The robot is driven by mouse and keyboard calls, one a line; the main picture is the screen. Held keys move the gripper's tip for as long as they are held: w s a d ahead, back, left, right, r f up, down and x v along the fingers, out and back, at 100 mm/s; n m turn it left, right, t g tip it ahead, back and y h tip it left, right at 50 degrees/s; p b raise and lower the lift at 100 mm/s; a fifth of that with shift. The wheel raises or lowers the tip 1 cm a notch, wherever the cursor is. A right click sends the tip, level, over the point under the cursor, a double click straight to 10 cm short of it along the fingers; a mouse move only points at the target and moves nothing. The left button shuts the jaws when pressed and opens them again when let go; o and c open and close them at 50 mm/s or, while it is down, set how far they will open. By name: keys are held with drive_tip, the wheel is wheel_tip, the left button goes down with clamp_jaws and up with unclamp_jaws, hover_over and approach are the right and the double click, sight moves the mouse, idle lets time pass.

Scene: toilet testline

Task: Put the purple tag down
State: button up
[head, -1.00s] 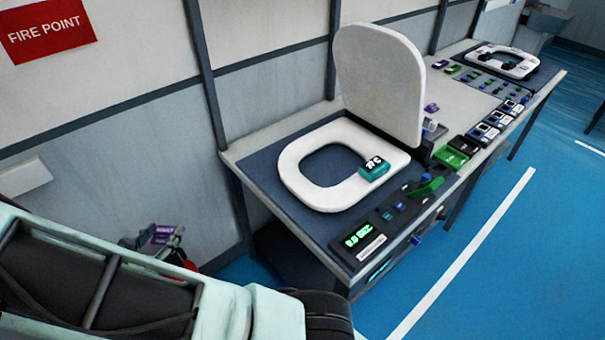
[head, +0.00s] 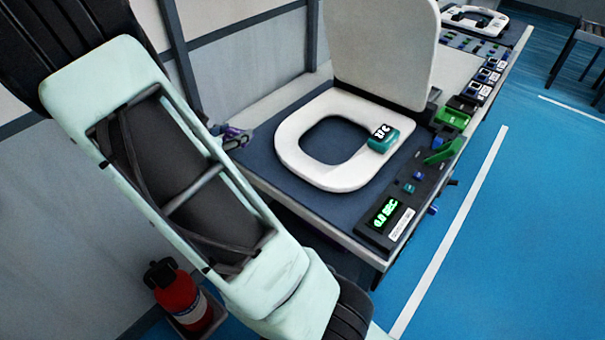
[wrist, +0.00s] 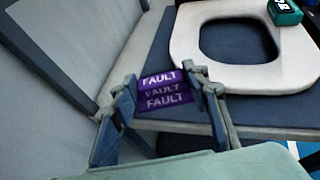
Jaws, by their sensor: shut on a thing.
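The purple tag (wrist: 166,90), with the word FAULT on it in white, is held between the fingers of my gripper (wrist: 168,84) in the wrist view. In the head view my gripper (head: 235,137) is partly behind my arm, at the left end of the bench (head: 262,150), with only a bit of purple showing.
A white toilet seat (head: 291,146) with raised lid (head: 382,50) lies on the bench, with a teal timer (head: 383,140) on its rim. A control panel (head: 410,195) lines the front edge. Bare dark mat shows left of the seat. A red fire extinguisher (head: 176,296) stands below.

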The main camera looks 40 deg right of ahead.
drive_tip(key=s+d+r+m+g+h+b, duration=0.15)
drive_tip(key=s+d+b, duration=0.5)
drive_tip(key=d, duration=0.65)
drive_tip(key=s+d+r+m+g+b, duration=0.2)
drive_tip(key=s+d+g+b, duration=0.1)
drive_tip(key=s+d, duration=0.75)
drive_tip(key=b, duration=0.2)
hover_over(299, 165)
drive_tip(key=d, duration=0.1)
drive_tip(key=shift+t+y, duration=0.25)
drive_tip(key=f, duration=0.8)
drive_tip(key=shift+s+f, duration=0.25)
drive_tip(key=shift+f, duration=0.1)
drive_tip(key=shift+a+f, duration=0.2)
drive_tip(key=shift+f, duration=0.1)
drive_tip(key=shift+w+a+f+b, duration=0.15)
drive_tip(key=shift+f+b, duration=0.2)
drive_tip(key=shift+f, duration=0.6)
drive_tip(key=shift+a+f+b, duration=0.15)
drive_tip(key=shift+f+b, duration=0.15)
drive_tip(key=shift+f, duration=0.6)
